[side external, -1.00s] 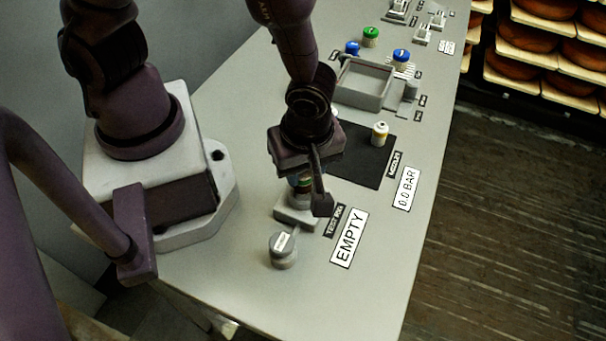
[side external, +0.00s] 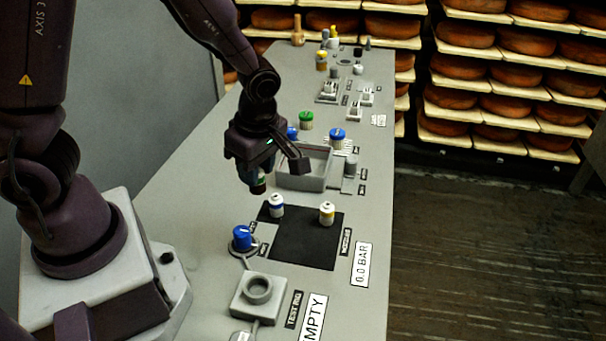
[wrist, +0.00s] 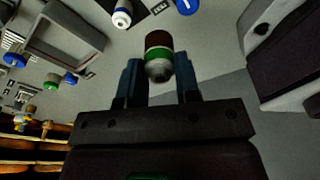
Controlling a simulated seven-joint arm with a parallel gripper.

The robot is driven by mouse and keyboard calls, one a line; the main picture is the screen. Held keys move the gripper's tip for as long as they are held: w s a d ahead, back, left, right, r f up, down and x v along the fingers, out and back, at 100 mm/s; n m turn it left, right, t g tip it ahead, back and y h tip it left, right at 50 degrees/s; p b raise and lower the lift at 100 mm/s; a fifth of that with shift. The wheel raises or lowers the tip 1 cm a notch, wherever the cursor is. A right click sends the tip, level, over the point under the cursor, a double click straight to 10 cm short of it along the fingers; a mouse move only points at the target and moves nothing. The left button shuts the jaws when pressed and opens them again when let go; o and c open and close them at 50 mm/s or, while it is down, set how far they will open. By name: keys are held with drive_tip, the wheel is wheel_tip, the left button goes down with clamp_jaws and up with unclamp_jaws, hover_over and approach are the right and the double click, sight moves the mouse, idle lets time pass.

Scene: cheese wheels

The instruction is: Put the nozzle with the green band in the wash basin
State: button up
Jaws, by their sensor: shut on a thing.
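My gripper (side external: 258,186) is shut on the nozzle with the green band (wrist: 158,54). In the wrist view the nozzle sits between the two fingers, with a dark brown part, a green band and a grey tip. In the side view only its lower part shows under the gripper. It hangs above the bench, clear of the surface. The wash basin (side external: 303,184), a grey rectangular tray, is just right of and beyond my gripper. It also shows at upper left in the wrist view (wrist: 80,36). The gripper partly hides the basin's left side.
The black mat (side external: 305,255) holds a blue-banded nozzle (side external: 276,206) and a yellow-banded nozzle (side external: 327,213). A blue knob (side external: 242,238) and the empty test rig (side external: 258,294) are nearer. Green (side external: 306,120) and blue (side external: 338,135) caps stand beyond the basin.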

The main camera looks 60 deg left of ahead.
drive_tip(key=w+a+m, duration=0.2)
drive_tip(key=w+a, duration=0.2)
drive_tip(key=a, duration=0.5)
drive_tip(key=m, duration=0.2)
approach(306, 154)
drive_tip(key=shift+t, duration=0.3)
drive_tip(key=s+d, duration=0.1)
drive_tip(key=s+d+f, duration=0.1)
drive_tip(key=s, duration=0.1)
drive_tip(key=s+d, duration=0.1)
drive_tip(key=shift+s+d+f, duration=0.25)
drive_tip(key=shift+d+f, duration=0.05)
drive_tip(key=shift+f, duration=0.05)
drive_tip(key=shift+w+f, duration=0.15)
drive_tip(key=shift+f, duration=0.75)
drive_tip(key=shift+w+f, duration=0.15)
drive_tip(key=shift+f, duration=0.75)
drive_tip(key=shift+f, duration=0.1)
drive_tip(key=o, duration=0.9)
